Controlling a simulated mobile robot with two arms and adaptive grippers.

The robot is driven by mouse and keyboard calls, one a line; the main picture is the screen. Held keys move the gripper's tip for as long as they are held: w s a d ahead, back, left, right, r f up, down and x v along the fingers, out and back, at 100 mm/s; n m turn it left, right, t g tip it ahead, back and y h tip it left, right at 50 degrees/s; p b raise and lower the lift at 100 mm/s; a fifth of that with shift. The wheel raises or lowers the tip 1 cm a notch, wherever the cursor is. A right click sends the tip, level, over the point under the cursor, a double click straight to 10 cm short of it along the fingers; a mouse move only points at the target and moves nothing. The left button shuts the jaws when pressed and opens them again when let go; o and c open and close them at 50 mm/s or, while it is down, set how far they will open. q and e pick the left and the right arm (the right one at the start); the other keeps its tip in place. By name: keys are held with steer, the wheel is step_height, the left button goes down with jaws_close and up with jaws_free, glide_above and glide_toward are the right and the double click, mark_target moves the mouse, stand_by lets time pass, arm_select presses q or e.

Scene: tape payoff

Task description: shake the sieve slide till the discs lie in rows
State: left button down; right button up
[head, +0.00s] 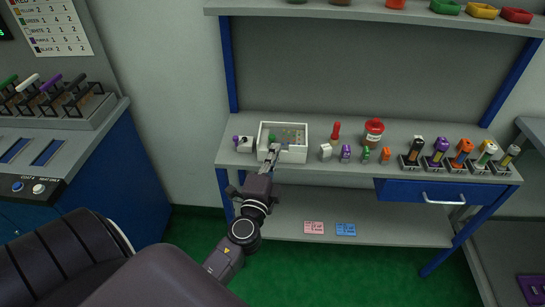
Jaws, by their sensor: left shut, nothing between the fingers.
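A pale tray (261,132) that looks like the sieve slide sits on the grey workbench, left of its middle. Small green and reddish pieces show inside it, but they are too small to tell whether they are discs in rows. My left gripper (272,153) is at the tray's front edge, its fingers closed with nothing seen between them. I cannot tell whether it touches the tray. My right gripper is not in view.
On the workbench (230,153), a small device (244,145) stands left of the tray. A red-lidded jar (373,133), a red peg (336,130) and several coloured blocks stand to the right, then a row of coloured tubes (440,150). A shelf (370,12) hangs above.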

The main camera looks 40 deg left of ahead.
mark_target(278, 141)
arm_select(q)
steer(key=x, duration=0.4)
steer(key=shift+w+p, duration=0.15)
steer(key=shift+p, duration=0.2)
steer(key=shift+a, duration=0.1)
steer(key=shift+s+a+b, duration=0.2)
steer(key=shift+s+a, duration=0.2)
steer(key=shift+a, duration=0.2)
steer(key=shift+s+a+b, duration=0.2)
steer(key=shift+s+a, duration=0.2)
steer(key=shift+a, duration=0.2)
